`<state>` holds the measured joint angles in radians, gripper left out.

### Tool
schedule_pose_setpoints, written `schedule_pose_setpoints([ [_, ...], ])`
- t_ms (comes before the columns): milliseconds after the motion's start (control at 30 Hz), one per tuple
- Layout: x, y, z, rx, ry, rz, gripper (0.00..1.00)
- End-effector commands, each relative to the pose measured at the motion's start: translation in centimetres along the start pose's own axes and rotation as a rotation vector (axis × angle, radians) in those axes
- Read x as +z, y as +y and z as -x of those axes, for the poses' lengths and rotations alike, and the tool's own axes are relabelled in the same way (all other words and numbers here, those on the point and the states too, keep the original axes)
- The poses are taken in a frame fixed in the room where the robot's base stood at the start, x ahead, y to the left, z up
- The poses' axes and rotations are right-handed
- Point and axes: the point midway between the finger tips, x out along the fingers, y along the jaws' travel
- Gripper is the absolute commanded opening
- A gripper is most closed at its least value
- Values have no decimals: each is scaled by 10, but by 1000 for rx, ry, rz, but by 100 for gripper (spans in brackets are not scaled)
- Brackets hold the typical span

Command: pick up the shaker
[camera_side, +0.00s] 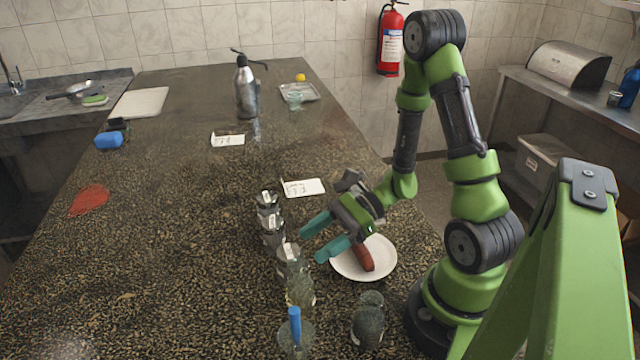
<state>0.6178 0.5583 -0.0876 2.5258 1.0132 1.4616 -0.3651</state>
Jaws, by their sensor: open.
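My gripper (311,244) has teal fingers spread apart with nothing visible between them. It points left, above the edge of the white plate, with its tips close to a row of small containers. The row has a silver metal container (267,203) at the back, another metal one (273,236) in front of it, then a glass jar with a metal top (290,259). These look like shakers, but I cannot tell which one is the task's shaker. They stand upright and partly overlap. Whether the fingers touch any of them is unclear.
A white plate (384,262) holds a sausage (363,257) below my gripper. A metal pump bottle (247,92) stands farther back. The counter's left middle is mostly clear.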

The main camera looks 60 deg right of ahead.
Motion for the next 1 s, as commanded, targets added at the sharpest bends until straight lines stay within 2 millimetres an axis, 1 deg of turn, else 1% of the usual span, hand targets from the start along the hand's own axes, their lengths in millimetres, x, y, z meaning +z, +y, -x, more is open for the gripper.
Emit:
schedule_pose_setpoints([
  [33, 0, 1, -6, 3, 0, -2, 65],
  [233, -1, 2, -19, 4, 1, -1, 65],
  [400, -3, 6, -46, 6, 1, -2, 65],
  [500, -2, 4, -57, 3, 0, -1, 65],
  [600, -2, 4, -63, 1, 1, -1, 65],
  [800, -2, 4, -63, 0, 1, 0, 65],
  [833, -2, 4, -63, 0, 1, 0, 64],
  [1000, -2, 3, -63, 0, 1, 0, 38],
])
